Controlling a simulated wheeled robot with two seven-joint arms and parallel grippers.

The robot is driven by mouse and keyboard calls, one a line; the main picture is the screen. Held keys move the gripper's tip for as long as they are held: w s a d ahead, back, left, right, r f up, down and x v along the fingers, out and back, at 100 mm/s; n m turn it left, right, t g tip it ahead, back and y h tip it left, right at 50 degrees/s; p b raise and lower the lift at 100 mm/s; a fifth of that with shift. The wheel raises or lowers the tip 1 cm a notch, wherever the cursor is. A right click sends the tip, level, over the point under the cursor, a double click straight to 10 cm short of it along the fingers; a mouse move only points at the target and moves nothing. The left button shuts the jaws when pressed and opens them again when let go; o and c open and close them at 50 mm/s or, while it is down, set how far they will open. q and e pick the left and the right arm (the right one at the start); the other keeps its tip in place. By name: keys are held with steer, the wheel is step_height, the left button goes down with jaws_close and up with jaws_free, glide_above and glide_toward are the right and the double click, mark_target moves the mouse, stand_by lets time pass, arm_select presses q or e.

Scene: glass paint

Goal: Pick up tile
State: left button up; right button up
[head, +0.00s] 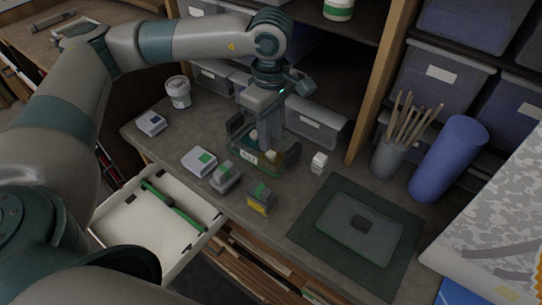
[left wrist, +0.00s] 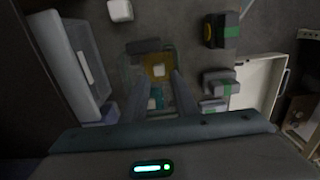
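My left gripper (head: 268,140) points down into a clear glass-like box (head: 238,124) on the workbench. Small light tiles sit in the box; a tan tile (head: 271,155) shows beside the fingers. In the left wrist view, the left gripper (left wrist: 160,88) has its two fingers apart, with a gap between them. A pale tile (left wrist: 158,70) on a yellowish patch lies just past the fingertips, and a teal piece (left wrist: 155,98) shows between the fingers. I cannot tell whether the fingers touch any tile. My right gripper is in neither view.
Several small boxes with green marks, such as a grey one (head: 225,177), stand at the bench's front edge. A white block (head: 319,162) stands right of the box. A dark green mat (head: 310,229), a brush cup (head: 389,157) and an open drawer (head: 127,226) are around.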

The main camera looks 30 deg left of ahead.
mark_target(271, 153)
arm_select(q)
steer(key=shift+f+p, duration=0.7)
steer(key=shift+p, duration=0.3)
step_height(271, 153, down, 3)
steer(key=shift+r+p, duration=0.1)
steer(key=shift+p, duration=0.65)
steer(key=shift+f, duration=0.45)
steer(key=shift+c, duration=0.4)
steer(key=shift+w, duration=0.1)
jaws_close()
